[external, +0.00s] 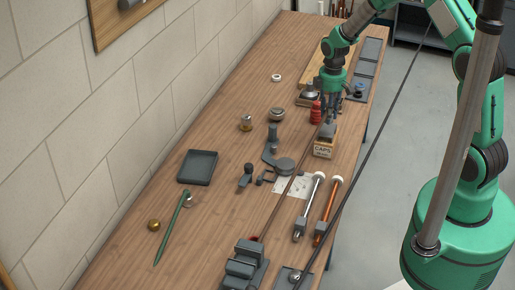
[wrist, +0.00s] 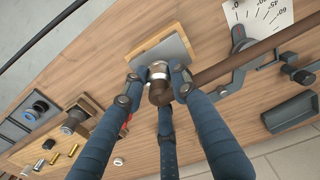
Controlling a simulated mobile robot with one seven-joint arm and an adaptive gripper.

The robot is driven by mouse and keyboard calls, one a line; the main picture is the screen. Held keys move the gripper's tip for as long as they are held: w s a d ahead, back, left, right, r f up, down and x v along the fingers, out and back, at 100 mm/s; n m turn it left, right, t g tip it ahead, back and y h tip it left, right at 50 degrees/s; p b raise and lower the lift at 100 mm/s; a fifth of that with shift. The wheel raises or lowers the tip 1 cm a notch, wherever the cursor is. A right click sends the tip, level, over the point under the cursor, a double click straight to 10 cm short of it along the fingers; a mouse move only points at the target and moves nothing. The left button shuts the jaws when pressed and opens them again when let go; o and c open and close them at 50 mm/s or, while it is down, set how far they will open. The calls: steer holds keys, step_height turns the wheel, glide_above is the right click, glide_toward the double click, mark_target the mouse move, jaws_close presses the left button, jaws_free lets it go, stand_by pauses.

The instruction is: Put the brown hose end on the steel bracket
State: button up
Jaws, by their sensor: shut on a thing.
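The brown hose (wrist: 225,66) runs right from my gripper (wrist: 158,84) in the wrist view. Its end (wrist: 158,93) has a pale metal ring and sits between my blue fingers, which are shut on it.
A grey bending tool (external: 285,165) on a marked sheet lies nearer the camera. A dark tray (external: 198,167) is at the left.

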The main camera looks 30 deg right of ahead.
mark_target(327, 129)
steer(key=shift+f, duration=1.7)
steer(key=shift+f, duration=0.1)
steer(key=o, duration=1.2)
steer(key=shift+c, duration=0.2)
step_height(327, 129, up, 12)
steer(key=shift+r, duration=0.1)
